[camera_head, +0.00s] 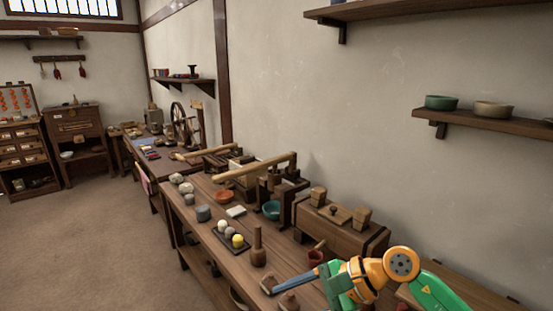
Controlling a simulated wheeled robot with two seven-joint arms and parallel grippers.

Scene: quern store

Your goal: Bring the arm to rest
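My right arm, orange and green, comes in from the lower right. Its gripper (280,282) points left, low over the near end of the long wooden workbench (205,236). A slim blue-grey part runs left from the green wrist. I see it side-on, so I cannot tell whether the fingers are open or shut, or hold anything. A small brown knobbed piece (289,302) stands just below it. My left gripper is not in view.
Near the arm stand a wooden pestle-like piece (258,246), a tray with several balls (230,235), a small red-brown cup (316,256) and a wooden box (340,232). A teal bowl (272,210) sits farther back. The floor (90,245) on the left is clear.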

